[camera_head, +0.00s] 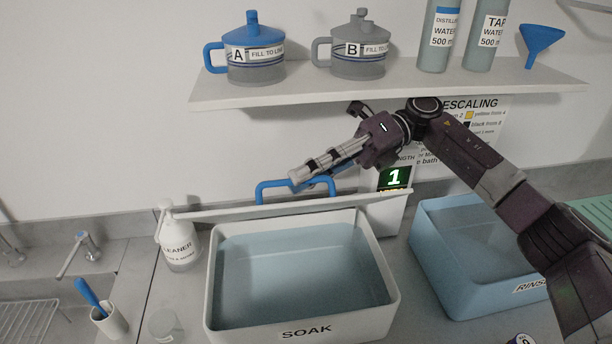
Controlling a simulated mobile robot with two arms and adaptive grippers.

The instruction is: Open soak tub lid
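The soak tub (302,331) is a white tub labelled SOAK, with bluish liquid showing inside. Its pale lid (225,213) is raised at the back and seen nearly edge-on as a thin slanting strip, so the tub's mouth is uncovered. The lid's blue handle (270,187) shows just above that strip. My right gripper (299,177) reaches in from the right, with its grey fingertips at the top of the handle. The fingers look close together, but I cannot tell whether they hold, touch or only overlap the handle. My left gripper is out of view.
A blue rinse tub (437,282) stands to the right. A cleaner bottle (181,250) is close to the soak tub's left. A display reading 1 (394,178) stands behind. A shelf (380,92) with jugs and bottles hangs above my gripper.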

